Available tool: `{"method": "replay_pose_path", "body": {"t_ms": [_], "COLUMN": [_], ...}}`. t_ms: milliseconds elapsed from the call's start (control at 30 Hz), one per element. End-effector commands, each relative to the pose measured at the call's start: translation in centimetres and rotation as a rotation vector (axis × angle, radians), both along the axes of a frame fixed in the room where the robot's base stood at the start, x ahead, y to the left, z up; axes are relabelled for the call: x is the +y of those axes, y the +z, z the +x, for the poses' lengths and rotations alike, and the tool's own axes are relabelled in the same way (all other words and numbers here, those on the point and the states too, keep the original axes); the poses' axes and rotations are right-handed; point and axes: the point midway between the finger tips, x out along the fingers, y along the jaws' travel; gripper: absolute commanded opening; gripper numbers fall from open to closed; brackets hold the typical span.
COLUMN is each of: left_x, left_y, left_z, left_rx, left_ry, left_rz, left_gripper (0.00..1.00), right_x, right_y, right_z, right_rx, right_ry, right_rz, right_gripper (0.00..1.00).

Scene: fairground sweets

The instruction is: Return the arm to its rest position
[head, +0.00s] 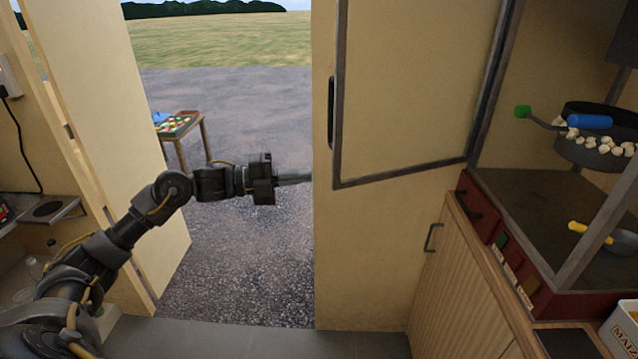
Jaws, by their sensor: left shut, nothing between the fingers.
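My left arm comes in from the lower left and reaches out in front of the open doorway. My left gripper (296,180) is at its end, pointing right, with its fingers together and nothing between them. Its tip is near the left edge of the cream wall panel (375,240) in the picture; whether it touches cannot be told. My right gripper is not in view.
A popcorn machine (560,195) with a kettle (600,140) and yellow-handled scoop (610,238) stands on a wooden cabinet (455,280) at right. Its framed door (415,90) stands open. Outside, a small table (180,125) holds colourful items on gravel. A counter lies at left.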

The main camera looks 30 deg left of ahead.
Motion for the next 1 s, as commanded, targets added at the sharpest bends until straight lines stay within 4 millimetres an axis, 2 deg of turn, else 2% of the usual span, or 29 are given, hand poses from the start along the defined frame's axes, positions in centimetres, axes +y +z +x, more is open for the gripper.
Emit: {"method": "replay_pose_path", "body": {"t_ms": [200,600,667,767,867,900,967,1000], "left_x": [1.3,1.7,3.0,7.0,11.8,13.5,15.6,16.7], "left_y": [0.0,0.1,0.1,-0.8,-5.6,-8.3,-12.7,-15.9], "left_z": [-0.8,-0.5,0.7,3.7,7.2,8.2,9.0,9.1], "left_rx": [-0.001,0.025,0.047,0.103,0.217,0.271,0.349,0.402], "left_ry": [-0.001,0.022,0.081,0.232,0.422,0.496,0.595,0.658], "left_rz": [0.001,-0.015,-0.040,-0.114,-0.252,-0.305,-0.375,-0.415], "left_gripper": [0.00,0.00,0.00,0.00,0.00,0.00,0.00,0.00], "right_x": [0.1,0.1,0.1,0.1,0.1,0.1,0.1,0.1], "right_y": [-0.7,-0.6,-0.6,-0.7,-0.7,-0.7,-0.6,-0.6], "right_z": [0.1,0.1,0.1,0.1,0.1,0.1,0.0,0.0], "right_rx": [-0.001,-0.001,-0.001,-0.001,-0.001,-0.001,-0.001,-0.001], "right_ry": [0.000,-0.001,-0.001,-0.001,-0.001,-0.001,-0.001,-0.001], "right_rz": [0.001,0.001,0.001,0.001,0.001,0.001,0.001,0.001], "right_gripper": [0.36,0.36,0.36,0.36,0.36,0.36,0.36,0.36]}}
